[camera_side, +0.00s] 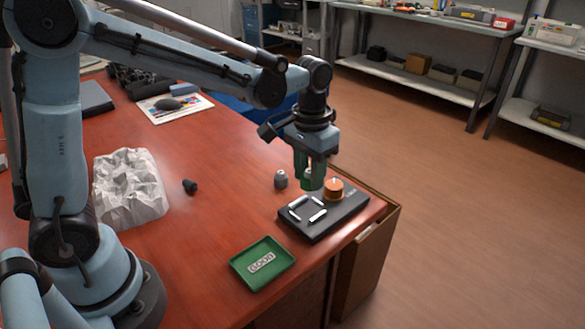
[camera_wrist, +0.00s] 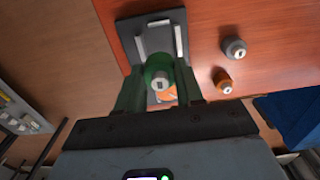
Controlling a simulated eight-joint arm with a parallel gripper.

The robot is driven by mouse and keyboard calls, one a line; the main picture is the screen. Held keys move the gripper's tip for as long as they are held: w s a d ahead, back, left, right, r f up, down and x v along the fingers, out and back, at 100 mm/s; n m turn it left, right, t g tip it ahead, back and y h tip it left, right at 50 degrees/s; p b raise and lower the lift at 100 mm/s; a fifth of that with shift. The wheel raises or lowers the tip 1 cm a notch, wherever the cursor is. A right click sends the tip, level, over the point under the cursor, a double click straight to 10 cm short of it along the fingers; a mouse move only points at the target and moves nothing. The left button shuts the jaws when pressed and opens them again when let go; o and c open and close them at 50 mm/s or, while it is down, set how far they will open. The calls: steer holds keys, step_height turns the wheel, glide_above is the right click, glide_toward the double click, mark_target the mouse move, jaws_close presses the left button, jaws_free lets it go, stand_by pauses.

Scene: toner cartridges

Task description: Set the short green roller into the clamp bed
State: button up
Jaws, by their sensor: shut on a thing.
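The short green roller (camera_wrist: 158,66) is held between the two fingers of my gripper (camera_wrist: 158,92), with its light end cap toward the wrist camera. In the side view my gripper (camera_side: 311,176) points down and is shut on the green roller (camera_side: 312,185). The clamp bed (camera_side: 318,229) is a dark block with pale bars at its left end and an orange knob (camera_side: 334,187) at its right. The roller appears above the bed; the gap is hard to judge. In the wrist view the bed (camera_wrist: 128,36) lies behind the roller, partly hidden by roller and fingers.
A grey roller (camera_side: 281,179) stands behind the bed. An orange roller (camera_wrist: 222,80) stands near it in the wrist view. A black roller (camera_side: 190,186), crumpled white block (camera_side: 130,190) and green tray (camera_side: 250,282) are farther left. The bed lies near the table's right edge.

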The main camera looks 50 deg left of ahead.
glide_above(308, 211)
steer(key=shift+f, duration=2.45)
steer(key=shift+f, duration=0.95)
steer(key=o, duration=1)
steer(key=shift+o, duration=0.5)
steer(key=shift+r, duration=2.4)
steer(key=shift+s, duration=0.1)
steer(key=shift+s+a+r, duration=0.1)
steer(key=shift+r, duration=0.15)
steer(key=s+a+r+t, duration=0.4)
steer(key=s+t, duration=0.3)
steer(key=s, duration=0.3)
steer(key=shift+a+r, duration=0.4)
steer(key=shift+r, duration=0.4)
